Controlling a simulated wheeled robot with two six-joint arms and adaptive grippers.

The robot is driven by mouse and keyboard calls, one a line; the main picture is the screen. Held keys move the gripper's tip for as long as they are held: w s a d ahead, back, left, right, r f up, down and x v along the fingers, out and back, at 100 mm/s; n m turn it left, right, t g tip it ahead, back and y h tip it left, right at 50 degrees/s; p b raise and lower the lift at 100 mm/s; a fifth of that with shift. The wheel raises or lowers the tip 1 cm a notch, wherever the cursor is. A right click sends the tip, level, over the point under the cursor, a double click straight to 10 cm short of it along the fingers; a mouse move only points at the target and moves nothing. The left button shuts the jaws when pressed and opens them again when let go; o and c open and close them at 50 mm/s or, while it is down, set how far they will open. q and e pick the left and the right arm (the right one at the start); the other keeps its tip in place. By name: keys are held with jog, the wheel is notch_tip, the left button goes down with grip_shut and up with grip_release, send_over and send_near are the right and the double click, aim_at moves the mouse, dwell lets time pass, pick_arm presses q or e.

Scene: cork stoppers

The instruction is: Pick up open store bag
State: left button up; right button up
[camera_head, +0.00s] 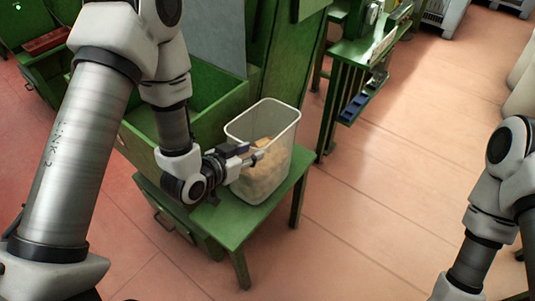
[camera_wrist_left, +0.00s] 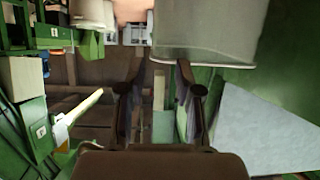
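No bag can be made out clearly. An open, see-through plastic bin (camera_head: 282,140) stands upright on a green bench, partly filled with tan corks (camera_head: 262,178). My left gripper (camera_head: 254,157) is at the bin's left side in the head view; its fingertips overlap the bin, and I cannot tell whether they touch it. In the left wrist view the two dark fingers (camera_wrist_left: 160,90) are apart with nothing held between them, and the bin (camera_wrist_left: 205,40) shows upper right, close to the right finger. My right gripper is out of view; only part of that arm shows.
The green bench (camera_head: 235,225) has a little bare top in front of the bin. A green machine with an open trough (camera_head: 215,95) stands behind and left. Another green stand (camera_head: 350,60) is at the back. The reddish floor (camera_head: 400,190) to the right is clear.

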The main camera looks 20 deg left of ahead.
aim_at(268, 146)
pick_arm(q)
jog(key=shift+t, duration=0.4)
jog(key=x, duration=0.9)
jog(key=shift+s+d+f+p, duration=0.15)
jog(key=shift+d+f+p, duration=0.05)
jog(key=shift+d+p, duration=0.2)
jog(key=shift+s, duration=0.1)
grip_shut()
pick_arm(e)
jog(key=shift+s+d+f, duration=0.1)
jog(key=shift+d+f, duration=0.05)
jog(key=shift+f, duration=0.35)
